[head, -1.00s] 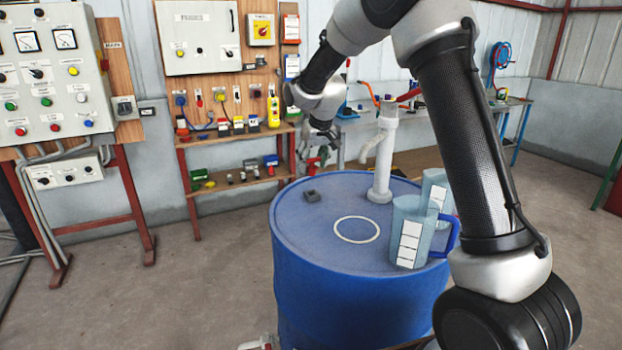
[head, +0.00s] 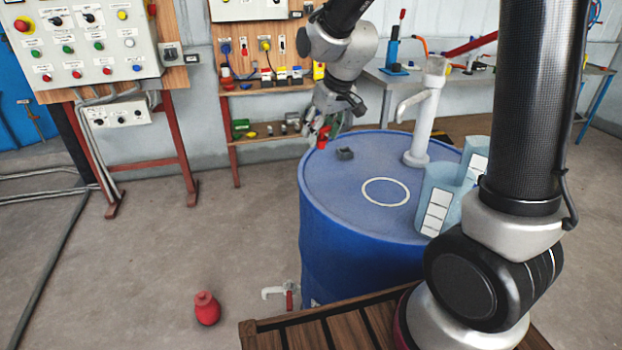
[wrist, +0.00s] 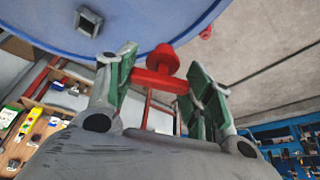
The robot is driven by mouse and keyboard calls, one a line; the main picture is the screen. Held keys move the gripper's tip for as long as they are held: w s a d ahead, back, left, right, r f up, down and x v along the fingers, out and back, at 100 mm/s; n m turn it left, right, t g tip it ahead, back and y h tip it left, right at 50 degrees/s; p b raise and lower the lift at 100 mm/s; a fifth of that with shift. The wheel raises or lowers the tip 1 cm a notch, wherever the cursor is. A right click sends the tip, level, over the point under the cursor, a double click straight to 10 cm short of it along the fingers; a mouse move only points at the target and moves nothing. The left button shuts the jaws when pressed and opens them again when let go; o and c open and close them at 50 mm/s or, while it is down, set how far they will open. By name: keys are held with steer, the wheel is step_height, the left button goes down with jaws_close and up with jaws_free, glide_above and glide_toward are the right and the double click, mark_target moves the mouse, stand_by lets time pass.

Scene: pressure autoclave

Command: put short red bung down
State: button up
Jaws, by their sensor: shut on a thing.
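My gripper (head: 325,130) is at the drum's back left edge in the head view, pointing down. In the wrist view my gripper (wrist: 165,78) has its green pads closed on the short red bung (wrist: 162,60). The bung also shows as a small red spot in the head view (head: 322,139). It is held near the drum's rim; whether it touches anything beneath cannot be told. The blue drum (head: 335,215) has a flat top with a white ring (head: 385,181) marked on it.
A small grey square socket (head: 345,154) lies on the drum close to my gripper. A white pump pipe (head: 420,125) and clear jugs (head: 436,197) stand on the right of the drum top. A red bulb-shaped object (head: 207,309) is on the open floor at left.

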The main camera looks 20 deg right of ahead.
step_height(320, 180, down, 10)
steer(key=shift+w+r, duration=0.1)
stand_by(0.4)
steer(key=o, duration=1)
steer(key=shift+r, duration=0.2)
steer(key=v, duration=1.1)
steer(key=s+d+r+m, duration=0.1)
steer(key=s+d+r, duration=0.2)
steer(key=s, duration=0.5)
steer(key=s+d+r+m+h, duration=0.1)
steer(key=s+d+r, duration=0.2)
steer(key=s+d, duration=0.2)
steer(key=s+d+r+m, duration=0.2)
steer(key=s+d, duration=0.3)
steer(key=s, duration=0.6)
steer(key=shift+r+h, duration=0.4)
steer(key=shift+r, duration=0.1)
